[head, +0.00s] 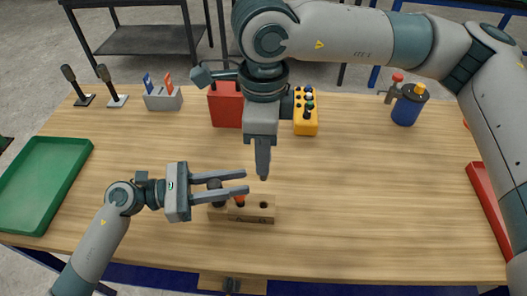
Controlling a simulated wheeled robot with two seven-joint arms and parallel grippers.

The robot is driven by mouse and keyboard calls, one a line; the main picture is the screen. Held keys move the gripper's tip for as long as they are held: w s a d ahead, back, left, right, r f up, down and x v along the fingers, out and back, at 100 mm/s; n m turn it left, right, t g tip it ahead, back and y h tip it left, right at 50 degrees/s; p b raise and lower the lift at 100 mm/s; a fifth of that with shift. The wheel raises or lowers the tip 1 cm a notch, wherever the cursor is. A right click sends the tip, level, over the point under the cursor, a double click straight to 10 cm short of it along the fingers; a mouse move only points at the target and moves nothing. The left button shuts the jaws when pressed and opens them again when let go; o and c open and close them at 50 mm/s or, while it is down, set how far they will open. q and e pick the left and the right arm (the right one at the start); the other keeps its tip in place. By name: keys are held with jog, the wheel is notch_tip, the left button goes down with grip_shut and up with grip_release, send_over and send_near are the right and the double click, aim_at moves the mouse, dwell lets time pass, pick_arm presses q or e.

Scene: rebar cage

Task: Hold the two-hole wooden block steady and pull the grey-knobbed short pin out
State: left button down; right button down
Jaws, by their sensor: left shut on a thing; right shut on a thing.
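The wooden block (252,217) lies near the front middle of the table. A red-orange knob (240,198) stands in one hole, and the hole to its right (263,205) looks dark and open. My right gripper (263,172) points down above the right hole, seen edge-on. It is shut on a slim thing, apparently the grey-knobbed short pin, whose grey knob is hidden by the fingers. Its tip appears clear of the block.
A green tray (45,180) is at the left and a red tray (490,205) at the right edge. The table right of the block is clear.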

pick_arm(q)
jog(key=c, duration=1.4)
grip_release()
jog(key=shift+o, duration=0.2)
jog(key=v, duration=1.2)
jog(key=shift+r, duration=0.15)
pick_arm(e)
jog(key=shift+r, duration=0.1)
